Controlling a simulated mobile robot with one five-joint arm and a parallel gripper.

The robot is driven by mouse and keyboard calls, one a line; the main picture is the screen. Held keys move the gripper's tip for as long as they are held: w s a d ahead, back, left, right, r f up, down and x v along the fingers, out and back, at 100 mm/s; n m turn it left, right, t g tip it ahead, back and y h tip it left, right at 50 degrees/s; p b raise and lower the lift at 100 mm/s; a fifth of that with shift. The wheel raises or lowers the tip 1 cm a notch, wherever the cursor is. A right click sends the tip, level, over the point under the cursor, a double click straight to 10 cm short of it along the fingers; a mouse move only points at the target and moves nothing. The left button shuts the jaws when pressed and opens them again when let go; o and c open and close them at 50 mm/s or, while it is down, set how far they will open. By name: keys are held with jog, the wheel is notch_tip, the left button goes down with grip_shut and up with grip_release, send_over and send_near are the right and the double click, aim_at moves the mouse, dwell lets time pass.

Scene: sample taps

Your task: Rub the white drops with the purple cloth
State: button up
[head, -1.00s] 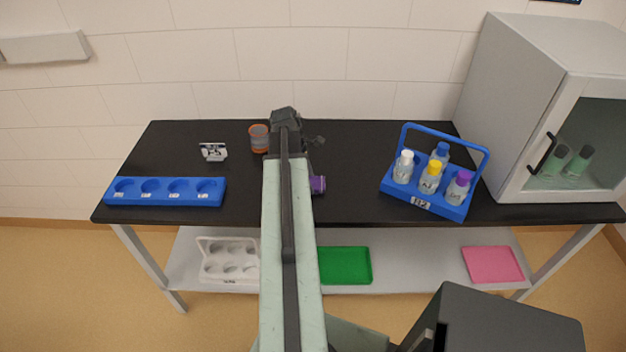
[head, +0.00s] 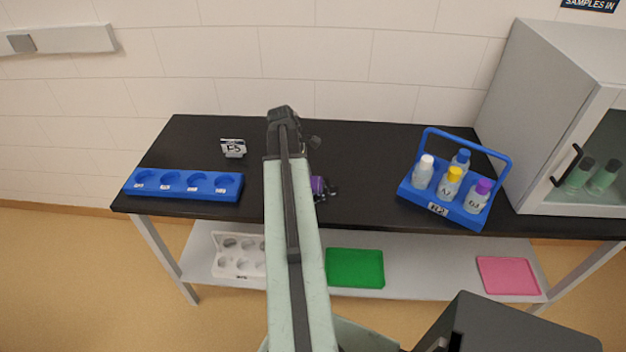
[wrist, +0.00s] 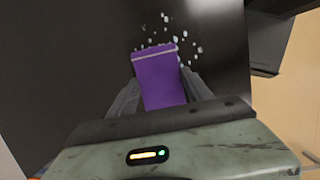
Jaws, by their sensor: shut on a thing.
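The purple cloth (wrist: 162,82) is a folded block between the fingers of my gripper (wrist: 158,88) in the wrist view; the gripper is shut on it. The white drops (wrist: 190,47) are small specks on the black bench top, around the far end of the cloth and to its right. The cloth overlaps the near part of the patch in that view; whether it touches the bench I cannot tell. In the head view a bit of the purple cloth (head: 318,185) shows just right of my arm.
A blue rack with empty wells (head: 184,186) and a small sign (head: 233,148) stand at left on the black bench (head: 360,170). A blue carrier with capped bottles (head: 440,209) stands at right, beside a grey cabinet (head: 545,90). Green (head: 355,268) and pink (head: 508,276) trays lie below.

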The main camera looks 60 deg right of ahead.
jog(key=shift+w+a+f, duration=0.1)
jog(key=shift+w+a, duration=0.25)
jog(key=shift+w, duration=0.45)
jog(key=shift+w+a+f, duration=0.1)
jog(key=shift+w+a, duration=0.25)
jog(key=shift+w, duration=0.45)
jog(key=shift+w+a+r, duration=0.1)
jog(key=shift+w+a, duration=0.2)
jog(key=shift+w, duration=0.55)
jog(key=shift+w+a, duration=0.25)
jog(key=shift+w, duration=0.55)
jog(key=shift+s, duration=0.1)
